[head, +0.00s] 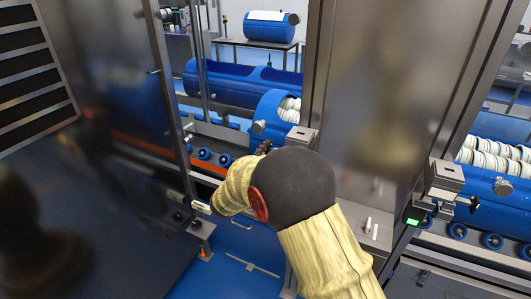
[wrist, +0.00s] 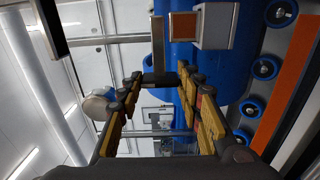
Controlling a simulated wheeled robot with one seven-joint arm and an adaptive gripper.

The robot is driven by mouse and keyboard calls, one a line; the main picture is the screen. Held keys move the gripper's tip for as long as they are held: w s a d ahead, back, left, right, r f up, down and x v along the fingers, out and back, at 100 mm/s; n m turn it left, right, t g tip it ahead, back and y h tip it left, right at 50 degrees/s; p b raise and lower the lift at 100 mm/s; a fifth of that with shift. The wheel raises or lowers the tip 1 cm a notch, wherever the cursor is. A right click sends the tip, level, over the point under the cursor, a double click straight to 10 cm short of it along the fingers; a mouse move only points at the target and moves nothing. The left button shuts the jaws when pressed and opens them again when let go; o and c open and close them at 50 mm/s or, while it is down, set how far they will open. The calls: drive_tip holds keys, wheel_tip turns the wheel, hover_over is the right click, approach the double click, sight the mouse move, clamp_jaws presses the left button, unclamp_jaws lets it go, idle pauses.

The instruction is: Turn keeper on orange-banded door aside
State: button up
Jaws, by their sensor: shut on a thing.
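In the wrist view my gripper (wrist: 163,78) has its two yellow fingers closed on the dark end of the keeper (wrist: 160,76). A flat metal bar of the keeper runs up from that end, beside a metal block with an orange patch (wrist: 184,26). In the head view my gripper (head: 265,148) is mostly behind my dark wrist, at the metal block (head: 301,135) on the post. The keeper's grip is hidden there. An orange band (head: 150,145) runs low across the left door, and an orange strip (wrist: 292,95) shows at the right of the wrist view.
A blue tub (head: 272,115) with white rolls lies on blue rollers (head: 204,154) behind the opening. A steel post panel (head: 375,110) stands right of my arm. A second latch block (head: 446,174) with a green light is further right. The dark door (head: 110,110) fills the left.

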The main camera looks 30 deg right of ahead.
drive_tip(key=shift+n, duration=0.4)
clamp_jaws()
drive_tip(key=shift+n+p, duration=5.1)
drive_tip(key=shift+n, duration=3.4)
drive_tip(key=o, duration=1.4)
unclamp_jaws()
